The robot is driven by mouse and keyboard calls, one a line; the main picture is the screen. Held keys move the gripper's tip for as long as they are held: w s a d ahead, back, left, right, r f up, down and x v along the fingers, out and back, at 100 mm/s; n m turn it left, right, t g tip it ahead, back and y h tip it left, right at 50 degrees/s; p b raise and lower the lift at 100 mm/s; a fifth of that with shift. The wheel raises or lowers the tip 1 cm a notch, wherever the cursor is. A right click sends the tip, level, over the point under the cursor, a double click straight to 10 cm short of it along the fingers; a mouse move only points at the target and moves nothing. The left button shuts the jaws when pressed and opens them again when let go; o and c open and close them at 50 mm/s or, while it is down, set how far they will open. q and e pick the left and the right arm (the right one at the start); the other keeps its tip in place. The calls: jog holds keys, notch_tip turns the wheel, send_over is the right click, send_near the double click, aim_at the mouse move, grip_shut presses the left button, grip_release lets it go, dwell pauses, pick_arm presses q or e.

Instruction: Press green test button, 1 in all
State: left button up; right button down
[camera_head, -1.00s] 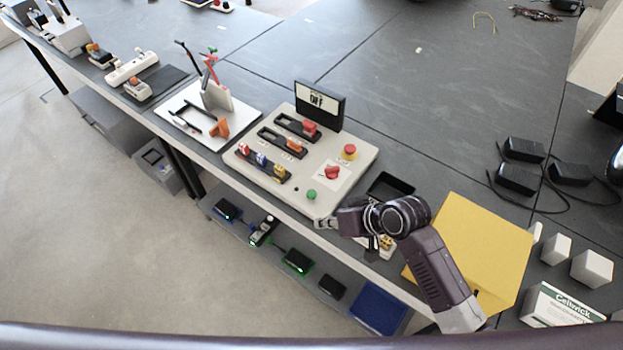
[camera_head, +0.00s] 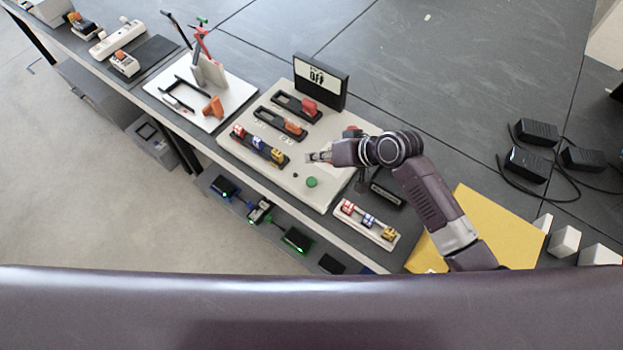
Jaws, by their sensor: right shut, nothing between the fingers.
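The green test button (camera_head: 312,182) is a round green cap near the front right corner of the beige control panel (camera_head: 296,186). My right gripper (camera_head: 310,157) is shut and empty. It appears over the panel, a little behind the green button in the picture and apart from it. Its height above the panel is hard to judge. My right arm hides the panel's right side, and only a bit of a red knob (camera_head: 352,131) shows behind it. My left gripper is not in the picture.
The panel also holds colored switches (camera_head: 258,146), an orange slider (camera_head: 293,128), a red slider (camera_head: 309,107) and an upright OFF display (camera_head: 320,82). A small tray of colored connectors (camera_head: 367,223) and a yellow sheet (camera_head: 482,228) lie to the right.

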aim_at(314, 181)
notch_tip(314, 181, down, 4)
jog(key=b, duration=0.3)
jog(key=shift+r, duration=0.25)
notch_tip(314, 181, down, 4)
jog(key=b, duration=0.3)
jog(key=shift+b, duration=0.35)
jog(key=shift+f+b, duration=0.35)
jog(key=shift+f, duration=0.2)
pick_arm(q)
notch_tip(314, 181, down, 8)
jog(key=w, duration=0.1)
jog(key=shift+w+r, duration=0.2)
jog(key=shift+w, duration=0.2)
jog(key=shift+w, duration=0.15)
pick_arm(e)
jog(key=shift+f, duration=0.15)
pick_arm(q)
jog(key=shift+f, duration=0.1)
pick_arm(e)
jog(key=shift+f, duration=0.3)
